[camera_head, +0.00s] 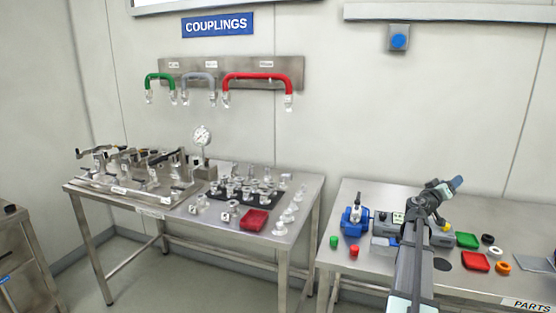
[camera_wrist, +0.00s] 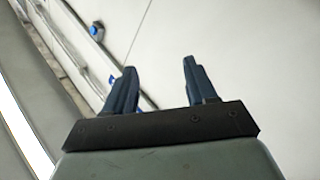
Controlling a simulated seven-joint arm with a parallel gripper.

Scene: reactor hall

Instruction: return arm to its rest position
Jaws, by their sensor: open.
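My gripper (camera_wrist: 158,82) is open and empty in the wrist view, its two dark blue fingers apart with pale wall behind them. In the head view my arm reaches up over the right table (camera_head: 345,207), and its end, with my gripper (camera_head: 456,183), is raised above the tabletop and points to the upper right. The fingers are too small there to tell apart. My arm hides part of the right table and of the things on it.
The right table holds a blue device (camera_head: 355,220), a green tray (camera_head: 467,240), a red tray (camera_head: 474,262) and small rings. The left table (camera_head: 140,207) carries metal fittings, a gauge (camera_head: 201,136) and a red tray (camera_head: 254,220). Colored hoses (camera_head: 258,76) hang on the wall.

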